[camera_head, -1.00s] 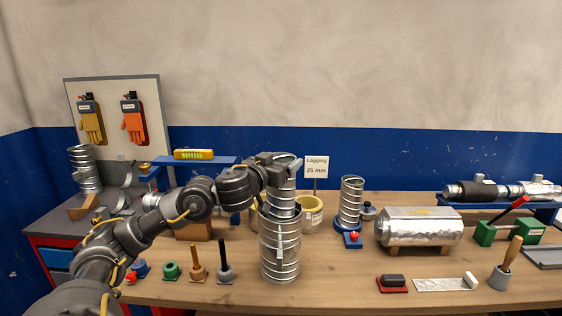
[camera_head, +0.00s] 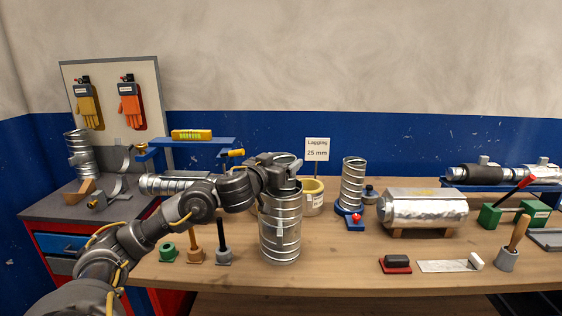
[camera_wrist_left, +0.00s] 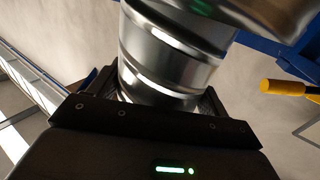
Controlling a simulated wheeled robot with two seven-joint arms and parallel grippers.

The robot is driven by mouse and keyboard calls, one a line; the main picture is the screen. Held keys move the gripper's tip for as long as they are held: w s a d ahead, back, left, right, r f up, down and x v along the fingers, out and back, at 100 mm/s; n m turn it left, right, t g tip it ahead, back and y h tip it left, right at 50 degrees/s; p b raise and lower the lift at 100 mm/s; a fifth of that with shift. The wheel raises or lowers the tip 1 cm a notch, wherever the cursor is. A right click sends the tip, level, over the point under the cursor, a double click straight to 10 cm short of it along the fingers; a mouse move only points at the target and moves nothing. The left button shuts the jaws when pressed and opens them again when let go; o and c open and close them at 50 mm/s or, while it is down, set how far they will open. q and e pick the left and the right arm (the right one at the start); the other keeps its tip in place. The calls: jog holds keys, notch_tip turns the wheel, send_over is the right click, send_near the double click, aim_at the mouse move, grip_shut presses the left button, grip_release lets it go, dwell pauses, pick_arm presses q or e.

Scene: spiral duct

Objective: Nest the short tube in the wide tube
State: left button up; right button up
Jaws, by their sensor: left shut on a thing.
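The wide tube (camera_head: 280,235), a ribbed shiny metal cylinder, stands upright on the bench in the head view. My left gripper (camera_head: 276,162) is above it, shut on a narrower metal tube, which I take as the short tube (camera_head: 287,184). It is upright, with its lower part inside the wide tube's mouth; how deep it reaches is hidden. In the left wrist view the held short tube (camera_wrist_left: 168,55) fills the space between the jaws. My right gripper is not in view.
A slim spiral tube (camera_head: 352,185) on a blue stand and a foil-wrapped cylinder (camera_head: 425,208) stand to the right. A cream ring (camera_head: 313,196) is close behind the wide tube. Several small pegs (camera_head: 222,245) stand to the left.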

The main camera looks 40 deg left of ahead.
pick_arm(q)
jog(key=shift+f+b, duration=1.3)
jog(key=shift+f, duration=0.5)
jog(key=o, duration=1.5)
jog(key=shift+f, duration=0.1)
jog(key=s+d, duration=0.1)
jog(key=s, duration=0.9)
jog(key=shift+s+d+b, duration=0.35)
jog(key=shift+b, duration=0.1)
